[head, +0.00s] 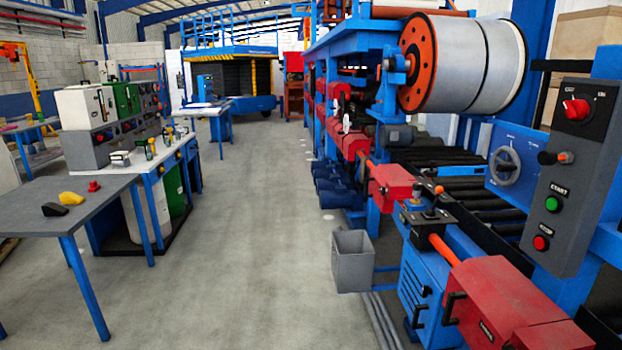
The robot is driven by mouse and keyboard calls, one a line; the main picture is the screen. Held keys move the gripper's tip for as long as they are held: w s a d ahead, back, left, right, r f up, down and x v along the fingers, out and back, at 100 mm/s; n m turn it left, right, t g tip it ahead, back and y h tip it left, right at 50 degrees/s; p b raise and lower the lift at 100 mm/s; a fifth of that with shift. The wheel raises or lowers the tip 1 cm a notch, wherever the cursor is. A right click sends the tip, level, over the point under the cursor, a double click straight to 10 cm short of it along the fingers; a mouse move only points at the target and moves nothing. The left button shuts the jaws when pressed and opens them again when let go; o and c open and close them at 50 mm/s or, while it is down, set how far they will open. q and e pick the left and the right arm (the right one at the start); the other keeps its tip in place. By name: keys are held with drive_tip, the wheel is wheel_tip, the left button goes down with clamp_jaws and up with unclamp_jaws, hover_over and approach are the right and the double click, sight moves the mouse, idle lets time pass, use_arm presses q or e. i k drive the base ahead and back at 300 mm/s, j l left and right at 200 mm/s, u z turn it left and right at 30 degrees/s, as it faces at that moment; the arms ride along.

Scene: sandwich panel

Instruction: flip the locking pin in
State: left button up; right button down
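Neither of my grippers is in view. A grey control panel (572,190) stands at the right on the blue machine. From its left edge sticks out a small black part with an orange tip (555,157); it may be the locking pin, but I cannot tell for sure. Above it on the panel is a red rotary knob (576,109). Below it are a green start button (552,204) and a red stop button (541,243). A grey handwheel (505,166) is on a blue plate to the left of the panel.
The machine with red boxes (500,300) and a large grey roll (465,62) fills the right side. A grey bin (352,261) stands on the floor beside it. A grey table (75,205) and a bench are at the left. The aisle floor (240,250) between is clear.

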sight(544, 157)
drive_tip(key=z, duration=1.35)
